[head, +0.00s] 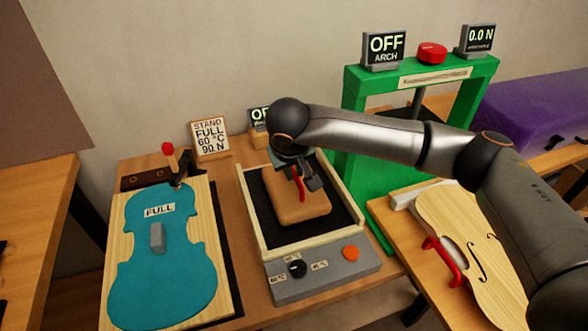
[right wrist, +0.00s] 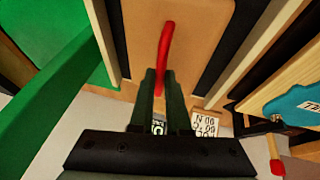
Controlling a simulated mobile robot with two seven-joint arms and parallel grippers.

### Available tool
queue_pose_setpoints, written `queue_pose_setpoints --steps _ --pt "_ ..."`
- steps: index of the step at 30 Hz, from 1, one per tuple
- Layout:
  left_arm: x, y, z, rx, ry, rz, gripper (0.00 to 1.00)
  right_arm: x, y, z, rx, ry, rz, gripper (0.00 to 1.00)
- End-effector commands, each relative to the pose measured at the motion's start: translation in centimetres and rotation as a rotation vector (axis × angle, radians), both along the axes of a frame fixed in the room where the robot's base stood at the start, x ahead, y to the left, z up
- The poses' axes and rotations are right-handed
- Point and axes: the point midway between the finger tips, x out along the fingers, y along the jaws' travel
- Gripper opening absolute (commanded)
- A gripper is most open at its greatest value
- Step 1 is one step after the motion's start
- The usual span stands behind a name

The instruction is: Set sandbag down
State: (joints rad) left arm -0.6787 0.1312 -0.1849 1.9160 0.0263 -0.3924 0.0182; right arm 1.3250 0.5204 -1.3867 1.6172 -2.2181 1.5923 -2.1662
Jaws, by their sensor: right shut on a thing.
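The sandbag (head: 302,209) is a tan, pillow-like block with a red handle on top. It is over the black bed of the wooden-framed tray (head: 241,203), and I cannot tell whether it touches the bed. My right gripper (head: 303,180) is above it, shut on the red handle. In the right wrist view the fingers (right wrist: 165,78) close on the red handle, with the tan sandbag (right wrist: 190,35) beyond. The arm hides part of the tray's far side. My left gripper is not in view.
A blue violin-shaped form (head: 190,262) labelled FULL lies left of the tray. A green press (head: 362,130) stands behind right. A violin plate (head: 462,215) with a red handle lies at right. The tray's control panel (head: 325,277) faces front.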

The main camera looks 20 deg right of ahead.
Motion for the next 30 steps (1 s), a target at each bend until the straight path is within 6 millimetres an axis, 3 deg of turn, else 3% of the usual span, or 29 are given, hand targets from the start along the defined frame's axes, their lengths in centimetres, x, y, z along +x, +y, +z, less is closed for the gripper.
queue_pose_setpoints --steps 5,6,14,23,30 --pt "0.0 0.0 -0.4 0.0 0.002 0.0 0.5 0.1 0.1 0.0 0.002 -0.007 0.001 0.0" --pt "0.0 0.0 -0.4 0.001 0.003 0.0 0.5 0.0 0.0 -0.4 0.0 0.0 0.0 0.16" --pt "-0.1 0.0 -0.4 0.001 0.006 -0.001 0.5 0.0 0.0 -0.3 0.0 0.001 0.0 0.45" --pt "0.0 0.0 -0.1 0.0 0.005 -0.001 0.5 0.0 0.0 0.0 0.0 0.001 0.0 0.45" --pt "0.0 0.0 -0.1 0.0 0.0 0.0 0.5 -1.3 0.6 3.3 -0.001 -0.005 0.003 0.45"
